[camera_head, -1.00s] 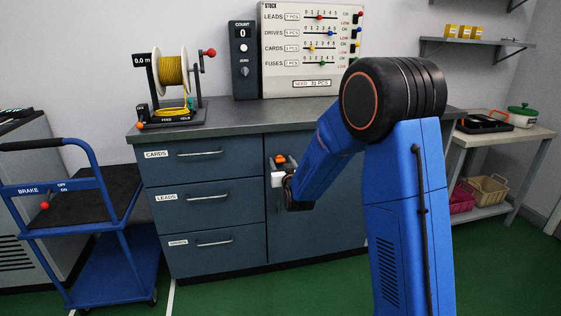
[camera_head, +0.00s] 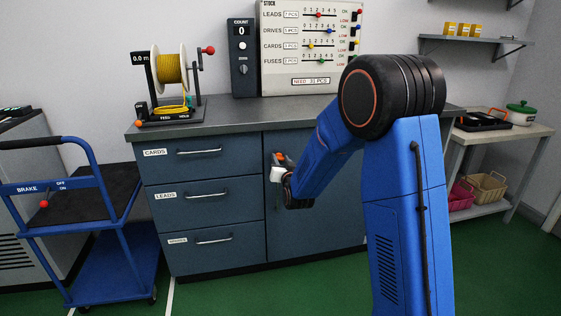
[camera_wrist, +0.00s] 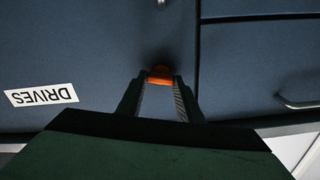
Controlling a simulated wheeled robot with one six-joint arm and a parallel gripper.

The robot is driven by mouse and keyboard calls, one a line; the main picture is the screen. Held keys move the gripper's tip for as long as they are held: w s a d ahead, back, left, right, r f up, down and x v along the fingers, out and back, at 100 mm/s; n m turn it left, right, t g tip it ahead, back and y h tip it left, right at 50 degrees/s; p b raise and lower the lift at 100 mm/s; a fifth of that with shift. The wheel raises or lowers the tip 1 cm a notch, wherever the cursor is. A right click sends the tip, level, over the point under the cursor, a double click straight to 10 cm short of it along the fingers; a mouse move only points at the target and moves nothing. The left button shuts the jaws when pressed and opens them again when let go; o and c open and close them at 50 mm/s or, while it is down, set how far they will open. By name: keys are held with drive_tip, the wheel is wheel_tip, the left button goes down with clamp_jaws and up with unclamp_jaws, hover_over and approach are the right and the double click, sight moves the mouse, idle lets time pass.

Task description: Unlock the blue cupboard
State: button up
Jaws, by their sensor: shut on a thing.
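The blue cupboard (camera_head: 330,220) is the dark blue door right of the drawers, under the worktop; it looks closed. Its surface also fills the left of the wrist view (camera_wrist: 70,45), with a DRIVES label (camera_wrist: 41,95) upside down. My gripper (camera_wrist: 160,82) is at the door's upper left part, near the edge beside the drawers. Its two fingers are shut on a small orange piece (camera_wrist: 160,74), seemingly the lock's key or knob, against the door face. The lock itself is hidden behind the fingertips. In the head view my arm hides much of the door.
Drawers marked CARDS and LEADS (camera_head: 193,194) and another stand left of the door. A cable reel (camera_head: 172,78) and a stock board (camera_head: 310,48) are on the worktop. A blue trolley (camera_head: 85,200) stands left; a side table (camera_head: 500,138) stands right. Green floor is clear in front.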

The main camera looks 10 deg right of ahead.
drive_tip(key=m, duration=0.7)
drive_tip(key=shift+d+f, duration=0.1)
drive_tip(key=m, duration=0.4)
drive_tip(key=shift+d+f+m, duration=0.1)
drive_tip(key=shift+f+m, duration=0.05)
drive_tip(key=shift+m, duration=1.95)
drive_tip(key=o, duration=1.1)
